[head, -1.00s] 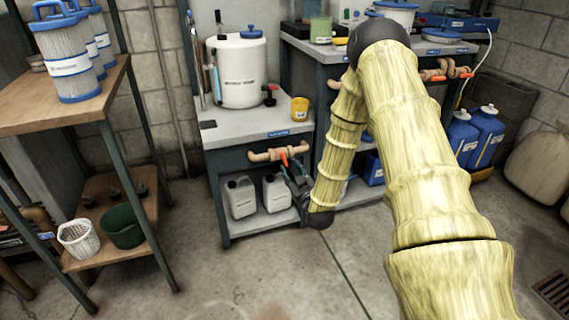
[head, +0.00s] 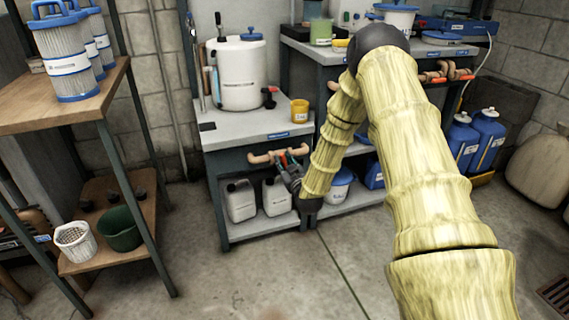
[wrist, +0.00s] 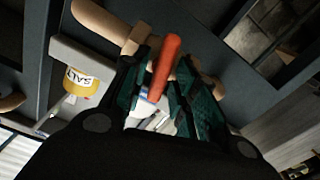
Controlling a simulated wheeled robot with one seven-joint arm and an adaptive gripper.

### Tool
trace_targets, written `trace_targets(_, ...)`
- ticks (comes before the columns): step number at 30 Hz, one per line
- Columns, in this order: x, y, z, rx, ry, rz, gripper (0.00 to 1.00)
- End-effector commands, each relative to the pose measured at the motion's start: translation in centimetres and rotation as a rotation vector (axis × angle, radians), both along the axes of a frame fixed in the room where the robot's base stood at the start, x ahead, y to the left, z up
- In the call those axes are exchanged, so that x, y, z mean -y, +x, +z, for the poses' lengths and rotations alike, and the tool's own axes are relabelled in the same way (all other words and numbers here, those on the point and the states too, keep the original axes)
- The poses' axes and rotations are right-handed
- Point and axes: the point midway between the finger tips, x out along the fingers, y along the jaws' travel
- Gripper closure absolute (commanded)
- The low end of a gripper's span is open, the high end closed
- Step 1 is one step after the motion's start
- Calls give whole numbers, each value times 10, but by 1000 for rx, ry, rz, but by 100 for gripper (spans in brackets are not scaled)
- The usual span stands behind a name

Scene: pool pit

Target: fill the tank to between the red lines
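The white tank (head: 238,84) with a blue lid stands on the grey bench. A narrow tube (head: 214,82) runs up its left side; I cannot make out red lines or a liquid level. A tan pipe (head: 262,158) with a red valve handle (head: 284,160) is on the bench front below the tank. My gripper (head: 287,172) is at this valve. In the wrist view the red handle (wrist: 165,66) lies between the two green-padded fingers of my gripper (wrist: 158,92), which are apart. I cannot tell whether either finger touches it.
A yellow cup (head: 299,110), marked SALT in the wrist view (wrist: 78,78), stands on the bench. White jugs (head: 240,200) are on the shelf below. A wooden shelf unit (head: 95,98) with filter cartridges is at left. The floor in front is clear.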

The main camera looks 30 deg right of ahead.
Motion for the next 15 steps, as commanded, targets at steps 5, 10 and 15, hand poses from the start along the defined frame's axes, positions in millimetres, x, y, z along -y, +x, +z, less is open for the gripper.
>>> trace_targets(5, 0, 0, 0, 0, 0, 0, 100)
trace_targets(10, 0, 0, 1, 4, 20, 0, 100)
trace_targets(15, 2, -1, 3, 29, 128, -2, 100)
